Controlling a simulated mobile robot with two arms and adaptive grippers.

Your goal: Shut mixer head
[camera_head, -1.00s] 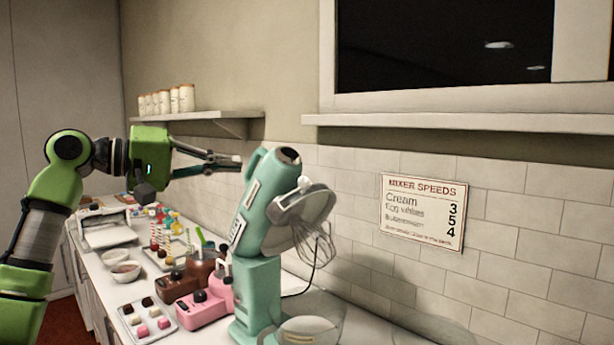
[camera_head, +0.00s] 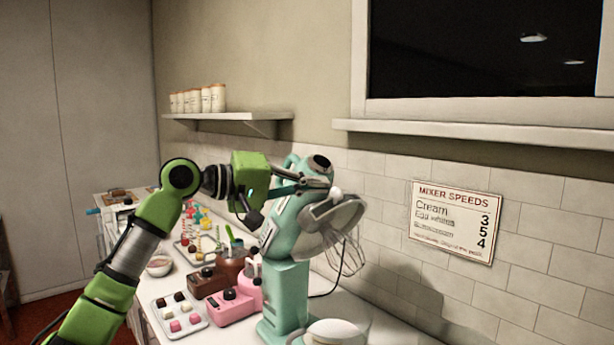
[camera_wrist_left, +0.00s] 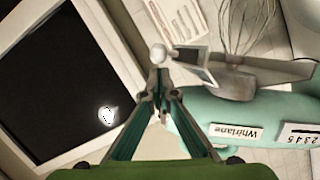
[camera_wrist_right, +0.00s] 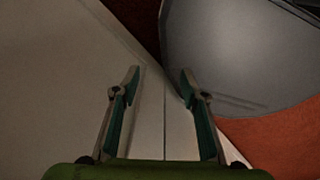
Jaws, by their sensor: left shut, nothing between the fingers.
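The teal stand mixer has its head (camera_head: 294,215) tilted up, with the wire whisk (camera_head: 350,250) hanging off the raised end. Its column (camera_head: 285,290) stands on the counter beside a bowl (camera_head: 335,333). My left gripper (camera_head: 328,183) is shut and empty by the upper end of the head; I cannot tell whether it touches. In the left wrist view the shut fingertips (camera_wrist_left: 159,75) are beside the head (camera_wrist_left: 245,115), close to a round white knob (camera_wrist_left: 158,53). My right gripper (camera_wrist_right: 156,75) is open and empty, away from the mixer, over a pale surface.
A pink small machine (camera_head: 234,306) and a tray of sweets (camera_head: 180,316) stand left of the mixer. A shelf with jars (camera_head: 228,117) is on the wall behind. A mixer speeds sign (camera_head: 452,220) hangs on the tiles at right.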

